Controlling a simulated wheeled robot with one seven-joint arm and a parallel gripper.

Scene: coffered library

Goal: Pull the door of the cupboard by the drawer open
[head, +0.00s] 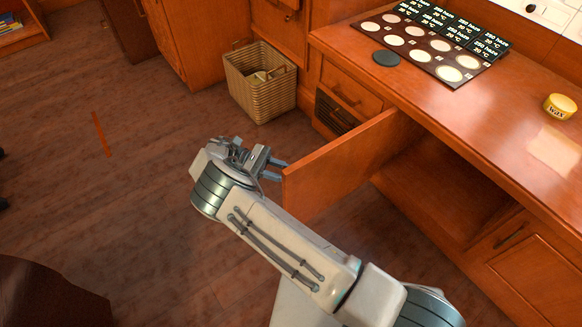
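The cupboard door (335,168) is a plain orange-brown wooden panel. It stands swung well out from the counter front, with its inner face toward me and the cupboard's interior (435,195) showing to its right. The drawer (350,90) with a dark handle is shut, left of the door's hinge side. My gripper (276,169) is at the door's free edge, its two fingers pointing right and apart from each other. I cannot tell whether they touch the door. The door's outer face and any handle on it are hidden.
A wicker basket (262,85) stands on the floor beyond my gripper. The counter (500,110) carries a sample board (430,45), a dark round disc (386,58) and a yellow wax tin (560,106). The wooden floor (100,190) to the left is mostly clear.

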